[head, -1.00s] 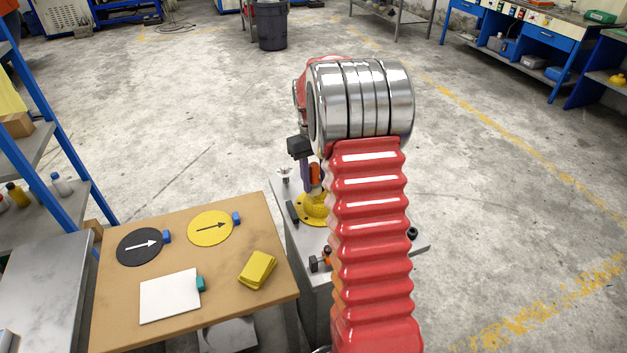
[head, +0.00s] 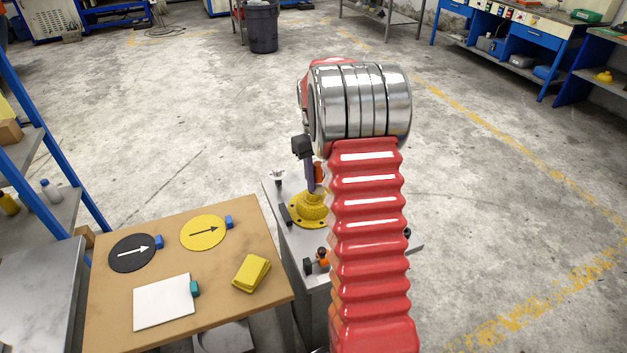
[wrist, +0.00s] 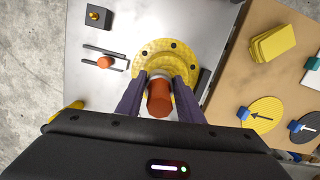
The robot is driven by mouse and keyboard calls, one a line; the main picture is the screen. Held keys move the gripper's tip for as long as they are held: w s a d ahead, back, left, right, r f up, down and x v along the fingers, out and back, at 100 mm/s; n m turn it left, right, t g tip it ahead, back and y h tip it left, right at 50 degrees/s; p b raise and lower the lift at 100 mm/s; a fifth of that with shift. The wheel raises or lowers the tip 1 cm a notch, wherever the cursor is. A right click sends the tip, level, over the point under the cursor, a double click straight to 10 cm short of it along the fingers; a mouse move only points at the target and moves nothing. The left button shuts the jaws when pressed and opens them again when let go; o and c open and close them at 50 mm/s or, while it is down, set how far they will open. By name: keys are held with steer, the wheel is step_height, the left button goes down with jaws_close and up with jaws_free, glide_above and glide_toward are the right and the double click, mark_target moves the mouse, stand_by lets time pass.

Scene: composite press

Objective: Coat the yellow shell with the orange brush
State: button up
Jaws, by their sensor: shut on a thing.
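The yellow shell (head: 312,208) is a rounded, rough-looking piece with a flat bolted flange, on the grey metal table. In the wrist view the shell (wrist: 150,54) lies just beyond my fingers. My gripper (wrist: 159,86) is shut on the orange brush (wrist: 159,100), whose round orange end faces the wrist camera, with a pale band beyond it. In the head view the brush (head: 319,172) shows between my dark fingers above the shell, partly hidden by my arm. The brush's far tip is hidden, so I cannot tell whether it touches the shell.
The grey metal table (head: 275,196) also carries an orange-topped piece (wrist: 105,62) between dark bars and a dark block (wrist: 97,16). A wooden table (head: 217,310) at left holds a yellow block (head: 252,273), yellow disc (head: 203,232), black disc (head: 132,250) and white sheet (head: 163,301).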

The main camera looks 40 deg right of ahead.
steer(key=shift+d, duration=0.2)
steer(key=shift+a, duration=0.1)
stand_by(0.4)
steer(key=shift+w+a+f, duration=0.15)
steer(key=shift+a, duration=0.75)
steer(key=shift+a, duration=0.1)
steer(key=shift+w+a, duration=0.25)
steer(key=shift+a, duration=0.65)
steer(key=shift+r, duration=0.2)
step_height(320, 180, up, 7)
